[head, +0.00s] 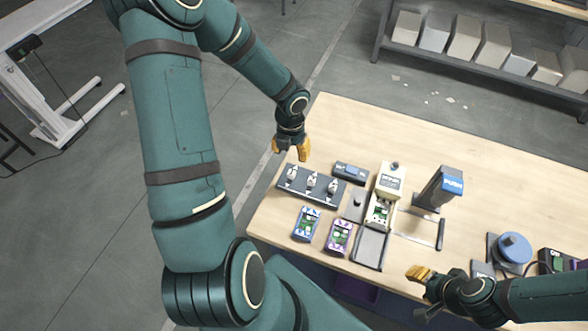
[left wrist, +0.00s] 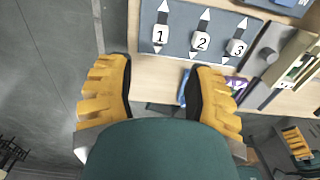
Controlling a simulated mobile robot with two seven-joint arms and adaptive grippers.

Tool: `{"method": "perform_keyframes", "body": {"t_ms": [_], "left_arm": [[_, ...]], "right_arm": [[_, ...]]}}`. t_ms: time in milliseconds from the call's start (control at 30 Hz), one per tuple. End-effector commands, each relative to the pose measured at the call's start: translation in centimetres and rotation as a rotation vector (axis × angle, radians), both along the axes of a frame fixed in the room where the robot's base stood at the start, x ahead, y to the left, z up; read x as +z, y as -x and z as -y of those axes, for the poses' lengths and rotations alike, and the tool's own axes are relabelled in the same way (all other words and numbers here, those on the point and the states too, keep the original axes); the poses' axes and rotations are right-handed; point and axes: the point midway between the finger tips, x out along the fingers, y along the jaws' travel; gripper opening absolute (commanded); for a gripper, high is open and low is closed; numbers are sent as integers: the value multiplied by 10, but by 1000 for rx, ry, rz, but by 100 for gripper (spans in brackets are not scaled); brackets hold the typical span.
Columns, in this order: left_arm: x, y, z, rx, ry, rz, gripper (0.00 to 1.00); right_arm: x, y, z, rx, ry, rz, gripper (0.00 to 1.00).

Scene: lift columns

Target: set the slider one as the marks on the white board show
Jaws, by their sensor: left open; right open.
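The dark slider panel (head: 322,196) lies on the wooden table, with three white knobs in a row. In the left wrist view, slider one (left wrist: 160,38) carries a "1" and sits somewhat below the middle of its white double-headed arrow. Sliders two (left wrist: 201,42) and three (left wrist: 238,48) sit similarly. My left gripper (head: 292,147) is open and empty just beyond the panel in the head view; its fingers also show in the left wrist view (left wrist: 163,68). My right gripper (head: 420,273) is open and empty near the front edge. I cannot make out a marked white board.
Blue-framed (head: 307,223) and purple-framed (head: 340,236) circuit boards lie in front of the panel. A dark switch box (head: 350,172), a cream device (head: 390,180) and a dark stand (head: 440,187) are to its right. The table's far side (head: 370,125) is clear.

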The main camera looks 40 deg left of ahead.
Motion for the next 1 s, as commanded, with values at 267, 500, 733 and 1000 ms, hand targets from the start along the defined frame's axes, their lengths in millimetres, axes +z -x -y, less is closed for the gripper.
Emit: {"method": "perform_keyframes", "body": {"t_ms": [267, 500, 733, 1000], "left_arm": [[-59, 0, 1, -2, 3, -3, 53], [-96, 0, 1, 0, 2, 0, 53], [-109, 0, 1, 0, 1, 1, 53], [-110, 0, 0, 0, 1, 1, 53]], "right_arm": [[-14, 0, 0, -3, 1, 1, 45], [-22, 0, 0, -5, 1, 1, 45], [-25, 0, 0, -5, 2, 1, 45], [-25, 0, 0, -5, 2, 2, 45]]}}
